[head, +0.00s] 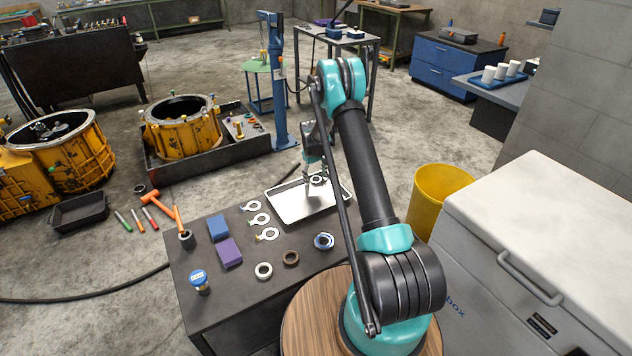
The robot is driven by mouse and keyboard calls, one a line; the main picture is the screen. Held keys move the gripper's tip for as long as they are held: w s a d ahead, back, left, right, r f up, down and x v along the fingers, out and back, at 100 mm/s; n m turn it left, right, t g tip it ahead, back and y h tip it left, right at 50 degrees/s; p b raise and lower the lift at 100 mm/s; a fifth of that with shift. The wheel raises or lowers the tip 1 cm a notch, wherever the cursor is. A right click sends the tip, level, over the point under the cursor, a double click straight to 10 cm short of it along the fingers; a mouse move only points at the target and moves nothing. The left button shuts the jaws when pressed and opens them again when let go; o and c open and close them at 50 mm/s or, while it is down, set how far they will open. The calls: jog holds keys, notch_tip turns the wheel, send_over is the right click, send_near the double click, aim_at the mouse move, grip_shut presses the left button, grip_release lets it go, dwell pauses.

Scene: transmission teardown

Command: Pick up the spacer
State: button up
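My gripper (312,184) points down over the silver tray (290,208) at the back right of the dark table. A small pale ring (317,179) shows right at my fingertips. It is too small to tell whether the fingers grip it or it lies in the tray. I cannot tell for sure which ring is the spacer. My arm covers part of the tray's right side.
A blue block (218,228), a purple block (229,252) and a blue-capped jar (199,281) stand at the table's left. A yellow bin (438,190) stands to the right.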

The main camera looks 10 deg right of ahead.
jog(key=c, duration=1.2)
jog(key=shift+r, duration=0.15)
notch_tip(320, 180, up, 20)
jog(key=shift+f, duration=0.1)
